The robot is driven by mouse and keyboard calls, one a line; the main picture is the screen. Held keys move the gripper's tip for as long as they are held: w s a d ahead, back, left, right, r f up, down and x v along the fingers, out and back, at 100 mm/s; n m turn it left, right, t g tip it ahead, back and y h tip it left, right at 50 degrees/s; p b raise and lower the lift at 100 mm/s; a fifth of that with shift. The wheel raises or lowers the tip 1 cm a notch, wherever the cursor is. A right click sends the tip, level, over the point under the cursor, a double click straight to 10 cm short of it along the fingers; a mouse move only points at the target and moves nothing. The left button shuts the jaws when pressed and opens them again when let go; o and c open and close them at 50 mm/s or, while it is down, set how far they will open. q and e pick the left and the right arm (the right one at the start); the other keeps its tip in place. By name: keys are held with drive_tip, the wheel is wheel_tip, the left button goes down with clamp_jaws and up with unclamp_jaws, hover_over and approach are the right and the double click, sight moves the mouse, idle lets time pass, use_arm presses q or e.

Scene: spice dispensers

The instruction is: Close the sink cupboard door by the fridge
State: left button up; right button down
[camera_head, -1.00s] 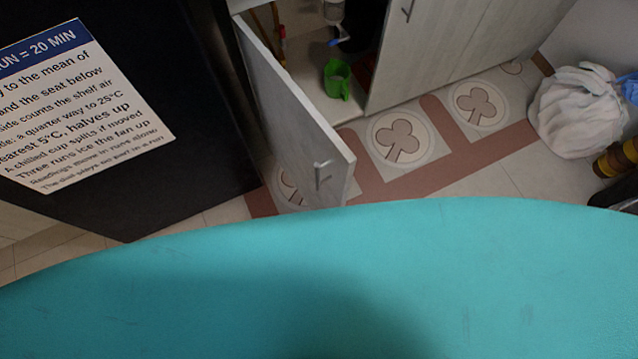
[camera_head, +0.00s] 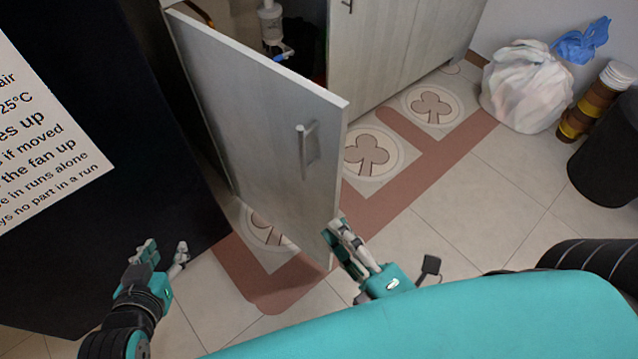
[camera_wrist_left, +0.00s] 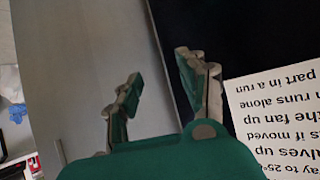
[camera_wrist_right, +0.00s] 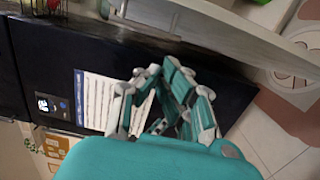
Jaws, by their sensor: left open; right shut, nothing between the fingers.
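The sink cupboard door (camera_head: 255,110) is pale grey wood and stands wide open, swung out from the cupboard beside the dark fridge (camera_head: 85,190). Its bar handle (camera_head: 306,145) is near the free edge. My right gripper (camera_head: 340,235) is shut and empty, close to the door's lower free corner; I cannot tell whether it touches. My left gripper (camera_head: 163,250) is open and empty, left of the door in front of the fridge. In the left wrist view the door face (camera_wrist_left: 75,60) lies left of the open fingers (camera_wrist_left: 160,72).
The cupboard interior holds a white bottle (camera_head: 271,25). The neighbouring closed door (camera_head: 400,60) is to the right. A white bag (camera_head: 527,85), a brown striped container (camera_head: 592,105) and a black bin (camera_head: 607,150) stand at the right. Tiled floor (camera_head: 455,205) is free between.

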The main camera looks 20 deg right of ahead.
use_arm(q)
wheel_tip(320, 180, up, 3)
drive_tip(key=w+d+t+b, duration=0.1)
drive_tip(key=w+t, duration=0.1)
drive_tip(key=w, duration=0.1)
use_arm(e)
drive_tip(key=w, duration=0.2)
use_arm(q)
drive_tip(key=s+a+f+g+y+p, duration=0.1)
drive_tip(key=s+a+f+g+p, duration=0.1)
drive_tip(key=s+f+g, duration=0.2)
drive_tip(key=s+a+f+g+y+p, duration=0.1)
drive_tip(key=s+a+f+g+p, duration=0.2)
drive_tip(key=s, duration=0.8)
drive_tip(key=shift+f+g, duration=0.35)
drive_tip(key=shift+g, duration=0.95)
use_arm(e)
hover_over(321, 175)
drive_tip(key=s+a, duration=0.1)
drive_tip(key=s, duration=0.3)
drive_tip(key=shift+a, duration=0.2)
